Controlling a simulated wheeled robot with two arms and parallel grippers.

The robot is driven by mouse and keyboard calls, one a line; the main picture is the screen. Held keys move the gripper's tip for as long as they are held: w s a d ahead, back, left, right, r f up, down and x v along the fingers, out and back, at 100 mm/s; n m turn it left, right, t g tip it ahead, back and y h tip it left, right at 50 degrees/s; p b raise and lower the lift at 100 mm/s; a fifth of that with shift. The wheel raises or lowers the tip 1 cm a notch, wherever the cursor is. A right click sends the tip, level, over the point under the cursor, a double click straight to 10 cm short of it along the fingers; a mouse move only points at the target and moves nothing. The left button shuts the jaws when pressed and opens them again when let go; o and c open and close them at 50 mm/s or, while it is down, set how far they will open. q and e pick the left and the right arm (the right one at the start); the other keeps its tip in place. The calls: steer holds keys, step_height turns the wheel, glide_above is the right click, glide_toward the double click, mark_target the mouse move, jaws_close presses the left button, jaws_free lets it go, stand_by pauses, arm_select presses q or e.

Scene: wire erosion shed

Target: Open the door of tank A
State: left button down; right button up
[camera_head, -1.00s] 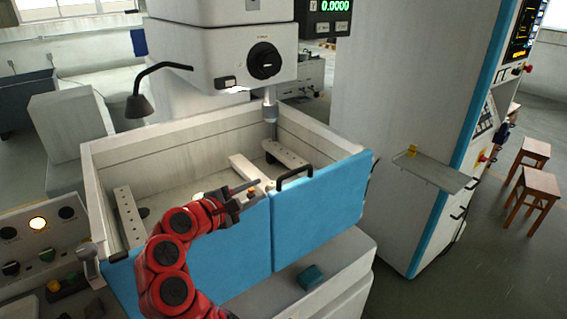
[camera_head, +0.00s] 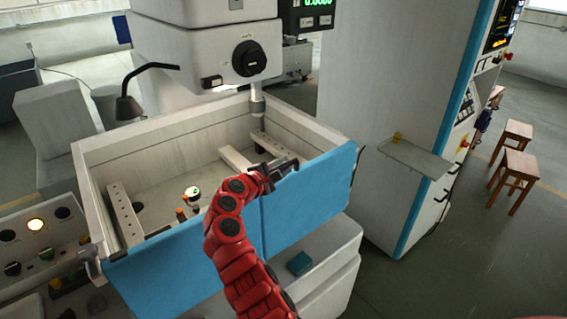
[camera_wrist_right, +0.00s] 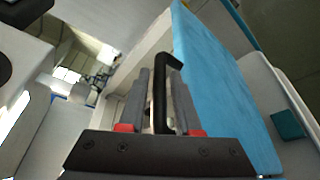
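Tank A is the open-topped pale metal tank (camera_head: 150,139) in the middle of the head view. Its front has blue panels; the right one, the door (camera_head: 312,205), stands upright and closed against the tank. The door also shows in the right wrist view (camera_wrist_right: 225,85). A black bar handle (camera_wrist_right: 172,62) is at the door's top edge, partly hidden by my gripper in the head view. My right gripper (camera_head: 275,174) is at this handle. In the wrist view its two fingers are apart, with the handle between them and gaps showing. My left gripper is out of view.
The machine head (camera_head: 205,50) hangs above the tank, with a black lamp (camera_head: 128,105) at left. A control panel (camera_head: 38,240) is at lower left. A tall cabinet with a shelf (camera_head: 415,158) stands at right, near two wooden stools (camera_head: 515,168). A teal block (camera_head: 299,263) lies below the door.

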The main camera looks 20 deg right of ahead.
steer(key=shift+w+d+f, duration=0.15)
steer(key=shift+w+d, duration=0.05)
steer(key=shift+w, duration=0.05)
steer(key=shift+c, duration=0.3)
jaws_close()
stand_by(1.0)
